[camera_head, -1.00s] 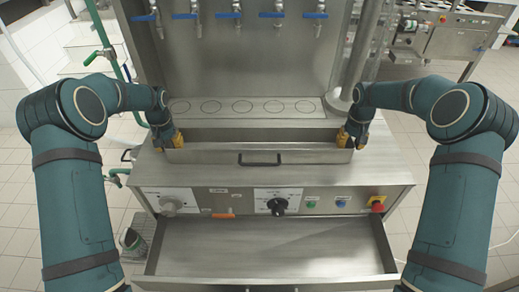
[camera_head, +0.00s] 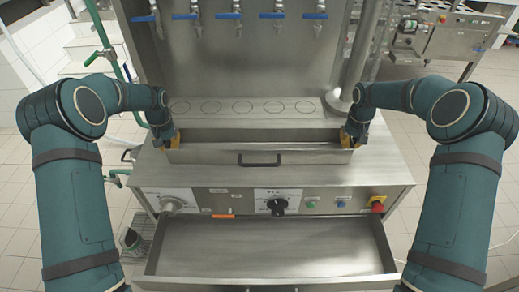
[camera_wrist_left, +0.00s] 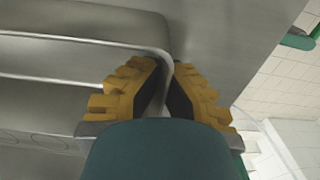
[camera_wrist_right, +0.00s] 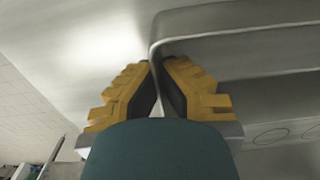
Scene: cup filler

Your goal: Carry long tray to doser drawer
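The long tray (camera_head: 210,154) is a grey metal trough on the machine top, below the taps, with a dark handle (camera_head: 260,164) at its front. My left gripper (camera_head: 172,140) is at the tray's left end. In the left wrist view its yellow fingers (camera_wrist_left: 165,85) pinch the tray's end wall (camera_wrist_left: 110,30). My right gripper (camera_head: 348,139) is at the right end. In the right wrist view its fingers (camera_wrist_right: 158,85) pinch the other end wall (camera_wrist_right: 215,45). The doser drawer (camera_head: 270,270) is pulled out below the control panel and looks empty.
A row of blue-handled taps (camera_head: 237,15) hangs above the machine's back ledge. The control panel (camera_head: 230,200) with knobs and buttons lies between tray and drawer. A vertical pipe (camera_head: 357,60) stands at the back right. The machine top in front of the tray is clear.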

